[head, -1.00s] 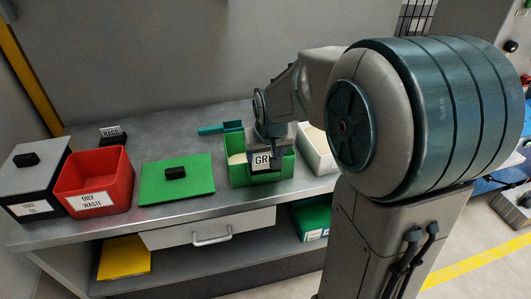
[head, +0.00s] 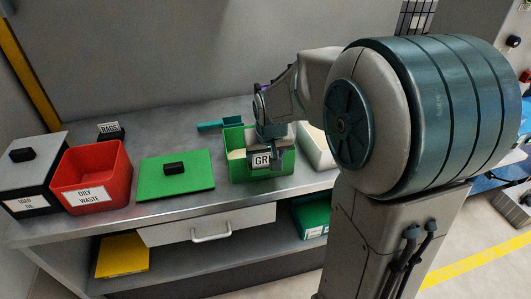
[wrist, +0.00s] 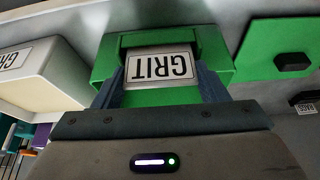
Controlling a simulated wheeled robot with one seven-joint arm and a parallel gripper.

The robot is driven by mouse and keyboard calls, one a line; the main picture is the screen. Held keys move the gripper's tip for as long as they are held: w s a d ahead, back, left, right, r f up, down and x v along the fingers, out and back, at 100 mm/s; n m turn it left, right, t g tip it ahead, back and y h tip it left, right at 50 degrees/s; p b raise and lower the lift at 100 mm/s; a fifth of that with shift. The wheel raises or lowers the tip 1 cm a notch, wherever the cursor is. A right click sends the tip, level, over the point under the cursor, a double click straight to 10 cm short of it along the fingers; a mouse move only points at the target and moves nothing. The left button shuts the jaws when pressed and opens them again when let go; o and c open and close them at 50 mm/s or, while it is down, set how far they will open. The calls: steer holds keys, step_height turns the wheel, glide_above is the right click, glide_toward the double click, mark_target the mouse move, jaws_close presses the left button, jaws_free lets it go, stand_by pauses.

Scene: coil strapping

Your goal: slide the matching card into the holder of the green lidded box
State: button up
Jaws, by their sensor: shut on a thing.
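The green box (head: 240,170) stands open on the bench, with light grainy material inside. Its green lid (head: 198,178) with a black knob lies flat on the bench to its left. My gripper (head: 268,157) is at the front of the box, shut on a white card (head: 260,161) whose lettering is partly covered. In the wrist view the card (wrist: 160,66) reads GRIT, upside down, between my two fingers (wrist: 162,84). A green holder frame (wrist: 160,39) on the box borders the card's far edge and sides. How deep the card sits in it cannot be told.
A red OILY WASTE bin (head: 110,170) and a grey-lidded USED OIL box (head: 30,172) stand at left. A RAGS card (head: 110,129) is behind them. A teal scoop (head: 211,126) lies behind the green box. A white box (head: 318,146) stands close on its right.

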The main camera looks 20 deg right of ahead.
steer(key=shift+f, duration=0.25)
steer(key=o, duration=0.9)
steer(key=shift+c, duration=0.2)
steer(key=shift+r, duration=0.15)
steer(key=v, duration=1.3)
steer(key=s+f+g, duration=0.1)
steer(key=s+f, duration=0.3)
steer(key=s, duration=0.3)
steer(key=s+f, duration=0.4)
steer(key=s, duration=0.4)
steer(key=shift+s+g+p, duration=0.15)
steer(key=shift+g+p, duration=0.2)
steer(key=shift+g, duration=0.05)
